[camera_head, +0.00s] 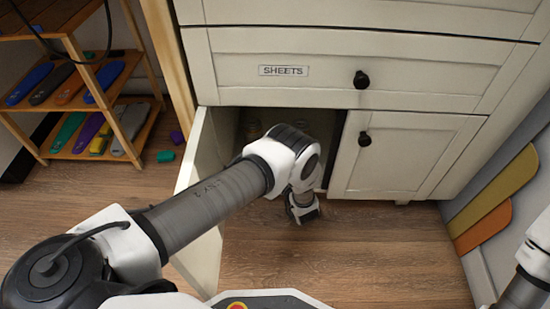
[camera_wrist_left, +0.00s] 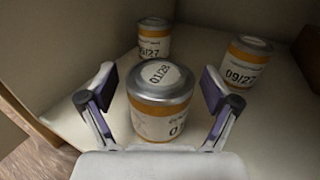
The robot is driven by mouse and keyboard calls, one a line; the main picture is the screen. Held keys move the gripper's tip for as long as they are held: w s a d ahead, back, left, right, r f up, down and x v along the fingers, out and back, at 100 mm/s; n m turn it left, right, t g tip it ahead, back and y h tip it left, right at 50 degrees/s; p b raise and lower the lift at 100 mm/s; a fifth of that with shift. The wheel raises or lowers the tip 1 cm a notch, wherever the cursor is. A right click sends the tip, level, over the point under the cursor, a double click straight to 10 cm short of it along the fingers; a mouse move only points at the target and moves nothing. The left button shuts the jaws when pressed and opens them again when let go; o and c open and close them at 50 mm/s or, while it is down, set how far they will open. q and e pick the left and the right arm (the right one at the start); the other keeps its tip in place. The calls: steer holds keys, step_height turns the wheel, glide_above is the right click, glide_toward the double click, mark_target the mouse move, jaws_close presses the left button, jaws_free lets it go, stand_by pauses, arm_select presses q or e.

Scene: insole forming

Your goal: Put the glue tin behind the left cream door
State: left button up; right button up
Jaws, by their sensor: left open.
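The left cream door (camera_head: 197,160) stands open, and my left arm reaches past it into the low compartment. My left gripper (camera_wrist_left: 158,92) is open, with one finger on each side of this tin and gaps between. My arm hides the gripper in the head view. My right gripper is out of view.
The right cream door (camera_head: 405,155) is shut, under a shut drawer labelled SHEETS (camera_head: 300,80). A wooden rack (camera_head: 70,50) with coloured insoles stands at the left. Yellow and orange panels (camera_head: 490,200) lean at the right. The wooden floor (camera_head: 370,255) in front is mostly clear.

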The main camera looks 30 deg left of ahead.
arm_select(q)
steer(key=p+v, duration=0.1)
steer(key=v, duration=0.1)
steer(key=p+v, duration=0.1)
steer(key=p, duration=0.1)
steer(key=r+p+v, duration=0.1)
steer(key=v, duration=0.1)
steer(key=shift+s+d, duration=0.2)
steer(key=shift+d, duration=0.05)
steer(key=f+p+v, duration=0.1)
steer(key=p+v, duration=0.1)
steer(key=v, duration=0.4)
steer(key=shift+s, duration=0.2)
steer(key=shift+d, duration=0.1)
